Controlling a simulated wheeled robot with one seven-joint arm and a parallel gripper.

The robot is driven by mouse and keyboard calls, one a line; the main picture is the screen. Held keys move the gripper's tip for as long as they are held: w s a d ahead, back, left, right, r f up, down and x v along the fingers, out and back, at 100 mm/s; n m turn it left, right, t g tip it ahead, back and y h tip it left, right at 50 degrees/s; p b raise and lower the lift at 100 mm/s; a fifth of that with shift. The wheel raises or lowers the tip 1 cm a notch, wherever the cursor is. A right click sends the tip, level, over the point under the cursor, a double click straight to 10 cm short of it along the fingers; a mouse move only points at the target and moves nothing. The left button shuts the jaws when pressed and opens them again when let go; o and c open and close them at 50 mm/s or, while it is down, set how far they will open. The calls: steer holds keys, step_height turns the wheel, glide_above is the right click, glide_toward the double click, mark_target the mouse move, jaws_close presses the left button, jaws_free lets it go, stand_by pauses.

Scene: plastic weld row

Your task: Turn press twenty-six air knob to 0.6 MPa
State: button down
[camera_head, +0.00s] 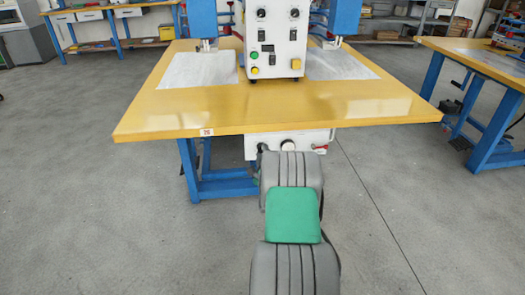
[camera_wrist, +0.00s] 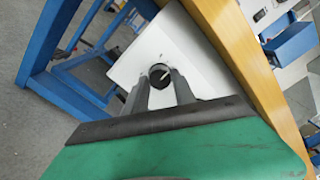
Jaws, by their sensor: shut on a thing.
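The press's white air panel (camera_head: 310,137) hangs under the front edge of the yellow table and also shows in the wrist view (camera_wrist: 140,60). In the wrist view, the dark round air knob (camera_wrist: 158,70) sits on its face. My gripper (camera_wrist: 161,80) is shut on the knob, one finger on each side. A small label (camera_head: 207,132) on the table edge seems to read 26. A round part (camera_head: 288,144) on the panel may be the gauge; no pressure can be read. In the head view my arm hides my fingertips.
The yellow table (camera_head: 190,112) has blue legs and overhangs the panel. The press control box (camera_head: 275,40) stands on it between two pale sheets. Another table (camera_head: 475,60) is at right. The grey floor to the left is clear.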

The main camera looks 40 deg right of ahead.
steer(key=shift+r+m+p, duration=0.1)
steer(key=shift+m+p, duration=3.2)
steer(key=shift+m, duration=1.3)
steer(key=c, duration=1)
jaws_free()
steer(key=shift+c, duration=0.2)
steer(key=v, duration=0.7)
steer(key=shift+s+a+b, duration=0.25)
steer(key=shift+s+b, duration=0.05)
steer(key=shift+b, duration=0.15)
